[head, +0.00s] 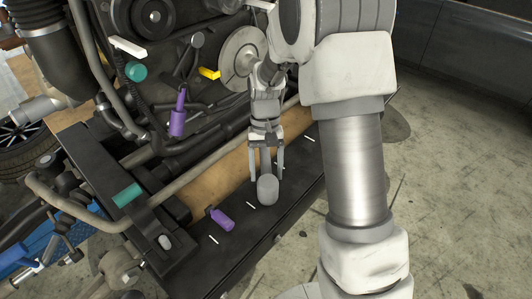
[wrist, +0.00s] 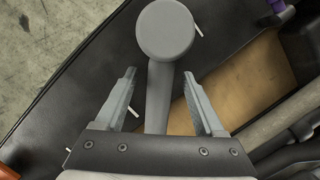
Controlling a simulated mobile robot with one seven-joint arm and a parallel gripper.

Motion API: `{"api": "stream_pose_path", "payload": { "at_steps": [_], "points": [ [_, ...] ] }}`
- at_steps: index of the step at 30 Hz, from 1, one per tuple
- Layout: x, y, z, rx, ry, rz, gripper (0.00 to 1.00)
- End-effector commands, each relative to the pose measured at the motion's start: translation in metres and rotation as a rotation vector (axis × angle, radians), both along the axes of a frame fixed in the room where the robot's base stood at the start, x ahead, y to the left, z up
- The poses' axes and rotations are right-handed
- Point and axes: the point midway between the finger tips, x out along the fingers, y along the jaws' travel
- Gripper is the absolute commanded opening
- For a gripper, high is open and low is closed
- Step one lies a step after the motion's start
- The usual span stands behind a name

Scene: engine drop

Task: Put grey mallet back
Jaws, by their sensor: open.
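The grey mallet (head: 267,187) has a round grey head and a grey handle, and it is at the black ledge (head: 285,205) in front of the engine. In the wrist view the mallet's head (wrist: 165,30) is beyond the fingertips, and its handle runs back between the fingers. My gripper (head: 267,178) is open, with one finger on each side of the handle. In the wrist view the fingers of my gripper (wrist: 160,78) stand apart from the handle, with gaps on both sides. Whether the mallet rests on the ledge or stands clear of it is hard to tell.
A purple tool (head: 220,219) lies on the ledge left of the mallet, among several white marks. Concrete floor (head: 455,170) is open at right.

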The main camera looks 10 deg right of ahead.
Motion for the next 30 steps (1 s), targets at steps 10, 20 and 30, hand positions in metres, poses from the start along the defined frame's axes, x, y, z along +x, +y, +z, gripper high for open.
{"api": "stream_pose_path", "payload": {
  "at_steps": [10,20,30],
  "points": [
    [0.018,-0.003,0.067,0.000,-0.008,0.000,0.71],
    [0.036,-0.006,0.140,0.000,-0.005,0.000,0.71],
    [0.042,-0.007,0.166,0.000,-0.001,-0.001,0.71]
  ]
}}
